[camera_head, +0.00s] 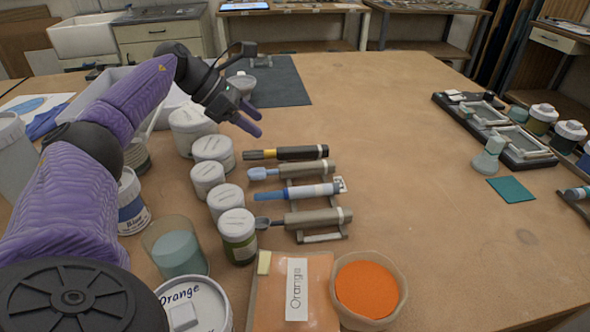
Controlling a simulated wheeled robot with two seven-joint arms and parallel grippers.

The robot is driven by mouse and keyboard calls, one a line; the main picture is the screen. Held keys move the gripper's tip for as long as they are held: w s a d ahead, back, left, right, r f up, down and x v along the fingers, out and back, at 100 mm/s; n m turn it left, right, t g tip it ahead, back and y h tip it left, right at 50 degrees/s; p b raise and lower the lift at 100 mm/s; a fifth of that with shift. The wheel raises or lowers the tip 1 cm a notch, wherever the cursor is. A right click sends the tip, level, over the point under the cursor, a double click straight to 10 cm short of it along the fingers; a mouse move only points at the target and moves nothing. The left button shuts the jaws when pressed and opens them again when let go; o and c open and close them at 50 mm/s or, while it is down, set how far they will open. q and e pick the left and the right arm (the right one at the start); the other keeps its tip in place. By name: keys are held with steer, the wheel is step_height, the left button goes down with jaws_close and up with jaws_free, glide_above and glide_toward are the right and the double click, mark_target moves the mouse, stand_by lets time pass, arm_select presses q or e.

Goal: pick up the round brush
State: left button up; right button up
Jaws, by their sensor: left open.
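A rack (322,238) in the middle of the table holds several tools lying side by side, handles to the right. The farthest is a dark tool with a yellow band (286,154), which looks most like the round brush, though its tip is too small to be sure. Nearer lie a grey-handled tool with a pale blue end (292,171), a blue and white tool (300,192) and a grey-handled scoop (305,218). My left gripper (249,119) is open and empty above the table, beyond and left of the dark tool, apart from it. My right gripper is out of view.
Several lidded jars (214,150) stand left of the rack. An orange powder bowl (369,289) and an orange-labelled packet (296,291) are in front. A dark mat (275,82) lies behind, and a dark tray (491,126) lies right. The table right of the rack is clear.

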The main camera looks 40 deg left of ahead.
mark_target(291, 149)
arm_select(q)
steer(key=shift+w+d+f, duration=0.25)
steer(key=shift+f, duration=0.15)
steer(key=b+x, duration=0.1)
steer(key=x, duration=0.7)
steer(key=shift+w+d+f, duration=0.15)
steer(key=shift+w+d, duration=0.1)
steer(key=shift+c, duration=1)
jaws_close()
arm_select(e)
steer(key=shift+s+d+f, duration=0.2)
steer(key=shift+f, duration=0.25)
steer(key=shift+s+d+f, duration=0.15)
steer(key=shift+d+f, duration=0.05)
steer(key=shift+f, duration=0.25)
